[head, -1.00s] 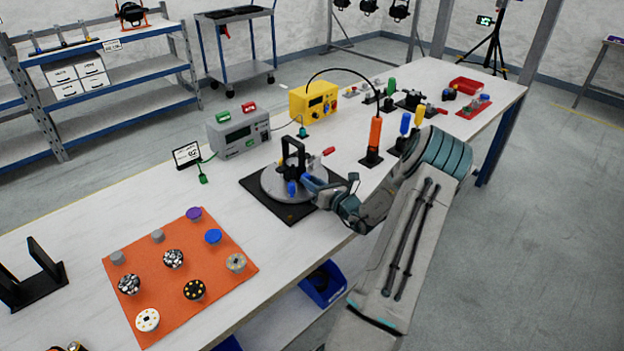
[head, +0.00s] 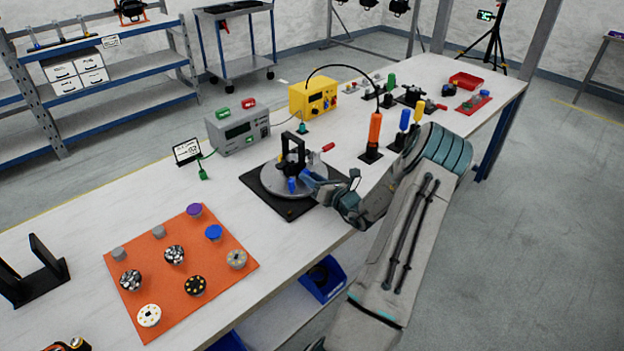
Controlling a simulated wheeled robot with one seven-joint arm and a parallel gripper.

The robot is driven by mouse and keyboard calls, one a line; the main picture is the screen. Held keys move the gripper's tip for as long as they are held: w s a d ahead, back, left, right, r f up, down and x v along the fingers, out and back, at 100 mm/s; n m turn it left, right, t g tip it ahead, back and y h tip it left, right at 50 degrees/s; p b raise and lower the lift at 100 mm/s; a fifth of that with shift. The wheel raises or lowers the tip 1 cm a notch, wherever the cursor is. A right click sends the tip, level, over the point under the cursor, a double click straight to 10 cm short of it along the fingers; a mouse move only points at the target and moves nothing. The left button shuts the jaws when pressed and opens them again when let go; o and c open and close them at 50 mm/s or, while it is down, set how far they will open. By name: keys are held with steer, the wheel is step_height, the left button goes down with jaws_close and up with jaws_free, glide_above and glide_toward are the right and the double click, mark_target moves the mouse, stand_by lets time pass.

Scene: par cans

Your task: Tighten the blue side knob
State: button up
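The blue side knob (head: 292,185) is on the near side of a black upright fixture (head: 293,152). The fixture stands on a round grey turntable (head: 272,182) over a black base plate (head: 257,184). A red-handled lever (head: 327,147) shows at the fixture's right. My gripper (head: 307,180) reaches in from the right, with its tip right beside the knob. I cannot tell whether it touches the knob, and its fingers are too small and partly hidden to show whether they are open or shut.
An orange mat (head: 135,268) with several round discs lies at the left front. A grey meter (head: 238,130) and a yellow power unit (head: 312,98) stand behind the fixture. An orange upright tool (head: 374,132) stands right of it, near my arm. Bare table lies between mat and fixture.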

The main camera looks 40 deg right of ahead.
steer(key=shift+s, duration=0.1)
steer(key=s, duration=0.4)
steer(key=s+b, duration=0.1)
steer(key=s, duration=0.4)
steer(key=s+d, duration=0.1)
steer(key=s, duration=0.3)
steer(key=shift+s, duration=0.35)
